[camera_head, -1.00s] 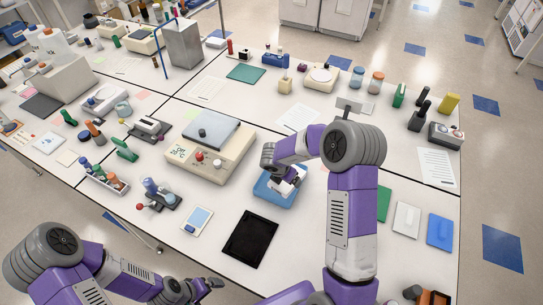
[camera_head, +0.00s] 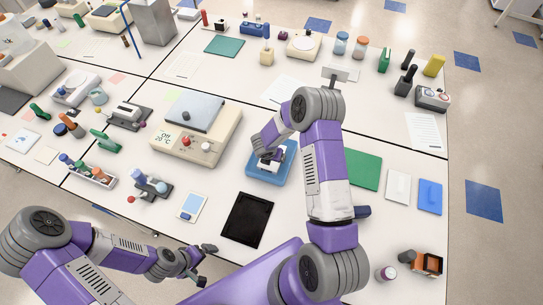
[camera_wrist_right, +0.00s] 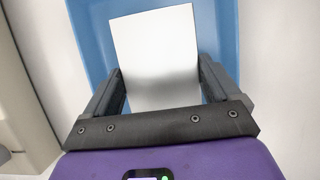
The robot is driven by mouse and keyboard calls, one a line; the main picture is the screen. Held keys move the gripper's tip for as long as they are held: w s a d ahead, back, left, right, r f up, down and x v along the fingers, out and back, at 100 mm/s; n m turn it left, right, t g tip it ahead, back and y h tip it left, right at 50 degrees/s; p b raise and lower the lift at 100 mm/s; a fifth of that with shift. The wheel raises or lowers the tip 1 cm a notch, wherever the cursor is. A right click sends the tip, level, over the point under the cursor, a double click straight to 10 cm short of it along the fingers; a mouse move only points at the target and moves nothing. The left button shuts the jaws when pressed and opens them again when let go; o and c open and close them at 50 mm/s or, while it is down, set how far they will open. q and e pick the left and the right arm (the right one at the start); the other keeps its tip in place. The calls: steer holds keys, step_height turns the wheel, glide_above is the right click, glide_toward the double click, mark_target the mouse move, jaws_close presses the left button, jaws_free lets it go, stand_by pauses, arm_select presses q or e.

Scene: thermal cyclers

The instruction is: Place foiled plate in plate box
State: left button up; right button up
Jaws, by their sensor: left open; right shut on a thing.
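The foiled plate (camera_wrist_right: 155,55), a flat silvery-white rectangle, lies between the fingers of my right gripper (camera_wrist_right: 158,92) in the right wrist view. The gripper is shut on it. A blue tray-like box (camera_wrist_right: 90,30), which I take for the plate box, is behind and around the plate in that view. In the head view my right gripper (camera_head: 270,154) is over the blue box (camera_head: 260,174) and partly covers it and the plate. I cannot tell whether the plate touches the box floor. My left gripper (camera_head: 204,262) is open and empty, near the table's front edge.
A beige thermal cycler (camera_head: 215,146) stands left of the blue box. A black tray (camera_head: 247,220) lies in front of it. A green mat (camera_head: 362,170), a white plate (camera_head: 397,187) and a blue plate (camera_head: 430,195) lie to the right. A tube rack (camera_head: 88,171) is at left.

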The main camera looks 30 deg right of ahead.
steer(key=shift+f, duration=0.2)
steer(key=shift+f, duration=0.15)
steer(key=o, duration=0.9)
steer(key=shift+r, duration=0.3)
steer(key=v, duration=1.2)
steer(key=shift+s+f, duration=0.1)
